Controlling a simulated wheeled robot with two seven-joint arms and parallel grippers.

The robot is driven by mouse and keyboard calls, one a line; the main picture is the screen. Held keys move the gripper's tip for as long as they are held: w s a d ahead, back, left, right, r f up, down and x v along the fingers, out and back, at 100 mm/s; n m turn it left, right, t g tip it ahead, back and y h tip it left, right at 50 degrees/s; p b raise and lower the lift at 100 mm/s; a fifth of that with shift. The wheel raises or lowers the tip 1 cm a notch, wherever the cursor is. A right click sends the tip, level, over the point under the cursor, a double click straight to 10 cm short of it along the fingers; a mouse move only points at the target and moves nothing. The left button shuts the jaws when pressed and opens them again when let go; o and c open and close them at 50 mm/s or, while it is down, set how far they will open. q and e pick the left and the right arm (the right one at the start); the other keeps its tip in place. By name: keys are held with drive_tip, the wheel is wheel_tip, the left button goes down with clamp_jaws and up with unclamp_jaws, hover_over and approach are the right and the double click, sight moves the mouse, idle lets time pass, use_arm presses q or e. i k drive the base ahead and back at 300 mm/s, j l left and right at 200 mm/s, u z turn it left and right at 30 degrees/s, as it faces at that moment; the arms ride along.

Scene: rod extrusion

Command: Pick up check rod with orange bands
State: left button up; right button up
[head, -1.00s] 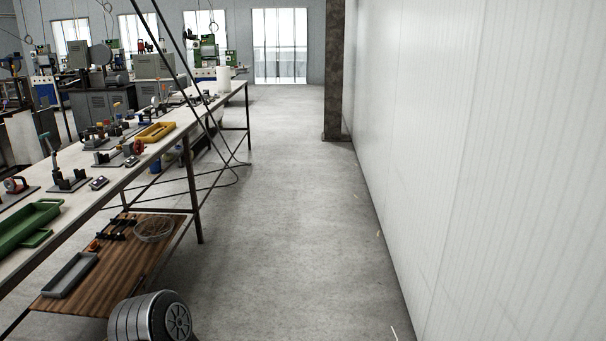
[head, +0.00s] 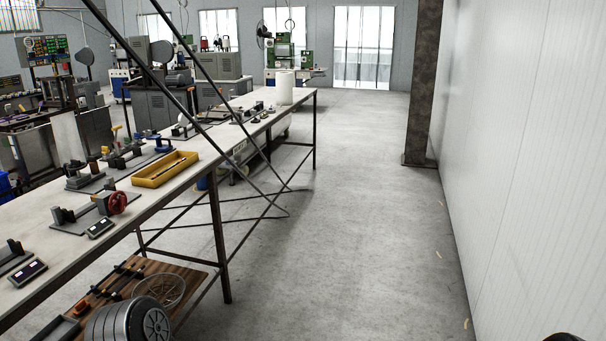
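No rod with clear orange bands can be made out in the head view. A yellow tray (head: 152,183) on the long bench has a thin rod-like thing lying in it, too small to tell its markings. Several dark rod-like things (head: 117,283) lie on the wooden lower shelf (head: 198,284) under the bench, with a small orange-red piece (head: 82,308) near them. Neither of my grippers is in view.
The long white bench (head: 190,190) with fixtures runs along the left. A wire bowl (head: 172,290) sits on the lower shelf. Bare floor (head: 350,220) lies between the bench and the white wall (head: 530,150). A dark pillar (head: 424,80) stands by the wall.

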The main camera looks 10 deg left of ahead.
sight(169, 168)
drive_tip(key=i+j+u, duration=0.2)
drive_tip(key=i, duration=0.5)
drive_tip(key=i+l+u, duration=0.1)
drive_tip(key=i+u, duration=0.15)
drive_tip(key=i, duration=0.45)
drive_tip(key=i+l+u, duration=0.2)
drive_tip(key=i, duration=0.55)
drive_tip(key=i+l+u, duration=0.1)
drive_tip(key=i+u, duration=0.3)
drive_tip(key=i+l+u, duration=0.2)
drive_tip(key=i+u, duration=0.25)
drive_tip(key=i+l+u, duration=0.25)
drive_tip(key=u, duration=0.15)
drive_tip(key=i+l+u, duration=0.25)
drive_tip(key=l+u, duration=0.15)
drive_tip(key=i+l+u, duration=0.25)
drive_tip(key=l, duration=0.15)
drive_tip(key=l+u, duration=0.2)
drive_tip(key=l, duration=0.15)
